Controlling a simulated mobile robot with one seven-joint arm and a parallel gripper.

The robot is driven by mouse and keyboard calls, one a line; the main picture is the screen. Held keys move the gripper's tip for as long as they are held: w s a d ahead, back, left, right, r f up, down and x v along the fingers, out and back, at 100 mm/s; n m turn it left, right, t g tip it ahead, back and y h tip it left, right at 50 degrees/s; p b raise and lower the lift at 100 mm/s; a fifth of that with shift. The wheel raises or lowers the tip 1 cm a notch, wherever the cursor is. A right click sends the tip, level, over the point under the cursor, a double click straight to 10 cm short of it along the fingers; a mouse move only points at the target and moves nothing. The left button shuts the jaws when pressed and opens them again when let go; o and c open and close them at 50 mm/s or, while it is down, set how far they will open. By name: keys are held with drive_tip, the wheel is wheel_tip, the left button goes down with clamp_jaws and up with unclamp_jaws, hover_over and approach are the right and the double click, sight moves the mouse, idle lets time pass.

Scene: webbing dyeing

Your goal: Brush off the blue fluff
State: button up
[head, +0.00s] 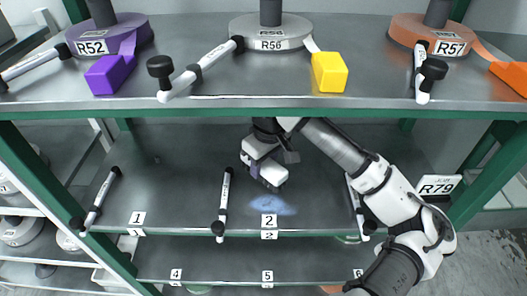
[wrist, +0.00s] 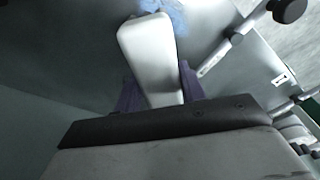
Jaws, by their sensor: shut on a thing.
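The blue fluff (head: 268,205) is a pale blue patch on the shelf deck, near the label 2. It also shows at the top edge of the wrist view (wrist: 174,14). My gripper (head: 258,160) is over the middle shelf, behind and a little left of the fluff. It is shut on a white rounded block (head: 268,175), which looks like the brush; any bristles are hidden. In the wrist view the white block (wrist: 150,55) sticks out from between dark purple fingers, its far end beside the fluff. I cannot tell whether the block touches the deck.
Another rod (head: 358,205) is right, partly behind my arm. The upper shelf (head: 200,105) with labelled spools hangs above my gripper. Green posts (head: 60,190) bound the sides.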

drive_tip(key=shift+s+a+f+b, duration=0.1)
drive_tip(key=shift+f+b, duration=0.55)
drive_tip(key=shift+b, duration=0.2)
wheel_tip(320, 180, down, 4)
drive_tip(key=b, duration=0.3)
drive_tip(key=shift+f, duration=0.1)
drive_tip(key=shift+f+b, duration=0.9)
drive_tip(key=shift+f, duration=0.1)
